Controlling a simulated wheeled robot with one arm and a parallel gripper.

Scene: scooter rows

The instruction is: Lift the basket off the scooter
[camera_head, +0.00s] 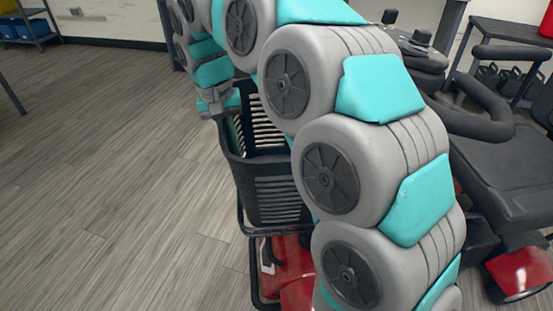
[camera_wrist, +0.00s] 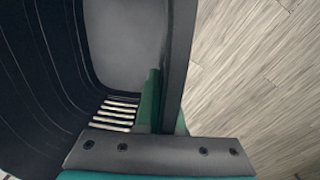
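The black slatted basket (camera_head: 272,200) is at the front of the red scooter (camera_head: 293,268), upright above its red front body. My arm hides part of both. My gripper (camera_head: 233,125) points down at the basket's far left rim. In the wrist view, the basket's dark inside (camera_wrist: 40,70) fills the left, and its rim (camera_wrist: 178,60) runs up the middle. Green finger parts of my gripper (camera_wrist: 166,118) show on both sides of the rim, close to it. Whether they press on it is not clear.
The scooter's handlebar (camera_head: 480,115) and seat area stand to the right of my arm. A dark table (camera_head: 510,30) is at the back right. A shelf with blue bins (camera_head: 25,28) is at the far left. The wooden floor (camera_head: 100,160) on the left is clear.

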